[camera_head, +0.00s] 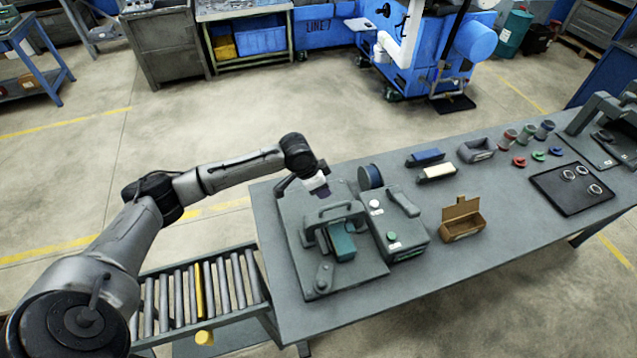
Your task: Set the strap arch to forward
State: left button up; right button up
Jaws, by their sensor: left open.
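The strap arch is probably the grey arched bar (335,212) on the machine with a grey base plate (355,274). It stands over a teal block (342,243) at the near left end of the table. My left gripper (318,190) is just behind the arch, at the back of the base plate. It looks dark and small here, and it is open. I cannot tell whether it touches any part of the machine. My right gripper is not in view.
An open brown carton (462,222), blue and cream blocks and a dark tray (570,190) lie farther right. A roller conveyor (200,290) adjoins the table's left end.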

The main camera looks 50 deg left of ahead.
pick_arm(q)
jog(key=shift+v, duration=0.9)
notch_tip(320, 180, up, 8)
jog(key=d+m+t+y, duration=0.2)
jog(key=t+y, duration=0.1)
jog(key=y, duration=0.2)
jog(key=s+d+r+t+p, duration=0.2)
jog(key=s+d+r, duration=0.1)
jog(key=d, duration=0.5)
jog(key=s+d+f+n+g+h+p, duration=0.1)
jog(key=s+d+f+g+p, duration=0.1)
jog(key=s, duration=0.7)
jog(key=s+d+f+n+g+h+p, duration=0.1)
jog(key=s+d+f, duration=0.4)
jog(key=s, duration=0.5)
jog(key=s+d+f+n+g+h+p, duration=0.1)
jog(key=s+d+f+n+g+p, duration=0.1)
jog(key=s, duration=0.7)
notch_tip(320, 180, down, 2)
jog(key=shift+s+d+f+n+g+p, duration=0.1)
jog(key=shift+s+d+n+g+p, duration=0.25)
jog(key=shift+d+p, duration=0.55)
